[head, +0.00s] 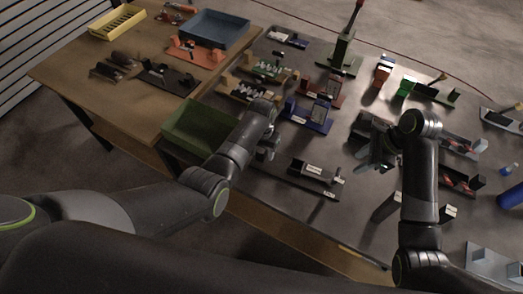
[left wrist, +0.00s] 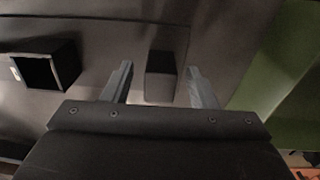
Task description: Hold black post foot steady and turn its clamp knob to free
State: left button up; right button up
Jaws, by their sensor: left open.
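A black post-like part (head: 312,169) with a pale label and a small knob-like end lies on a dark base on the table's near side. I cannot tell for sure that it is the black post foot. My left gripper (head: 268,150) is up and left of it. In the left wrist view the left gripper (left wrist: 160,88) is open, its fingers on either side of a dark block (left wrist: 160,76), with gaps. A hollow black box-shaped part (left wrist: 45,68) is further left there. My right gripper (head: 372,158) is right of the labelled part; its fingers are too dark to read.
A green bin (head: 176,139) stands left of my left gripper and shows in the left wrist view (left wrist: 290,80). A blue bin (head: 214,29) and a yellow tray (head: 118,21) are on the wooden table. Several coloured fixtures fill the dark table's far side.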

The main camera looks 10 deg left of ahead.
aim_at(338, 174)
pick_arm(q)
jog(key=shift+f, duration=0.15)
grip_shut()
pick_arm(e)
jog(key=shift+o, duration=1.3)
jog(key=shift+r, duration=0.1)
jog(key=o, duration=0.5)
jog(key=shift+s+d+r+m, duration=0.25)
jog(key=shift+d+r+m, duration=0.25)
jog(key=shift+r, duration=0.35)
jog(key=x, duration=1.1)
jog(key=shift+w+a+f, duration=0.2)
jog(key=shift+a+f, duration=0.1)
jog(key=shift+a, duration=0.05)
jog(key=c, duration=1)
